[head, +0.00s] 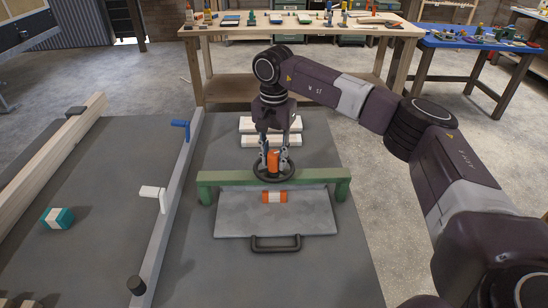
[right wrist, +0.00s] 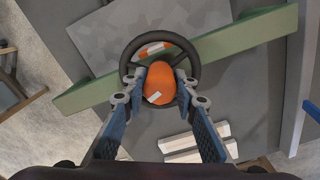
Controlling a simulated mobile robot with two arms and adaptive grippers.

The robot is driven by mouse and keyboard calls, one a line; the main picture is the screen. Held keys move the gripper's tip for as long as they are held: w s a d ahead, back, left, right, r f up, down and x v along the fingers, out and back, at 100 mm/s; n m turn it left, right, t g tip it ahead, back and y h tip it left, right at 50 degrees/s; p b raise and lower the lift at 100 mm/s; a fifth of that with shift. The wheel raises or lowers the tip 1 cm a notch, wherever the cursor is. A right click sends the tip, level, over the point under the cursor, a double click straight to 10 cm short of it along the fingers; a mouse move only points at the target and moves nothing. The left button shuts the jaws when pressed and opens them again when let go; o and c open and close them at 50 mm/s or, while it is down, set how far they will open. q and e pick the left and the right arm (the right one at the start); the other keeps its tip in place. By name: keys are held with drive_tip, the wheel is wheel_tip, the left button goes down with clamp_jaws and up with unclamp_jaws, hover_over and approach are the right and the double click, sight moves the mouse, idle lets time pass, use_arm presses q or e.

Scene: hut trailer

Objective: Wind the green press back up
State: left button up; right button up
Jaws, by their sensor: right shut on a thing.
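The green press (head: 220,178) stands on the grey bench top as a green frame with a crossbar. Its black handwheel (head: 290,176) sits on top at the middle of the crossbar, with an orange knob (head: 273,158) upright on it. My right gripper (head: 273,163) comes from above and is shut on the orange knob; the right wrist view shows a finger on each side of the knob (right wrist: 160,84). Under the crossbar lies a grey plate (head: 230,222) with a black handle (head: 276,248) at its front. An orange-and-white piece (head: 275,197) lies on the plate. My left gripper is not in view.
White blocks (head: 258,140) lie behind the press. A grey rail (head: 172,210) with a blue lever (head: 181,126) and a white lever (head: 155,193) runs to the left. A teal-and-white piece (head: 57,218) lies farther left. Workbenches with tools stand at the back.

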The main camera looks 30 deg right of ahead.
sight(274, 153)
drive_tip(key=shift+w+r, duration=0.15)
drive_tip(key=o, duration=1.2)
drive_tip(key=shift+c, duration=0.2)
wheel_tip(274, 153, up, 12)
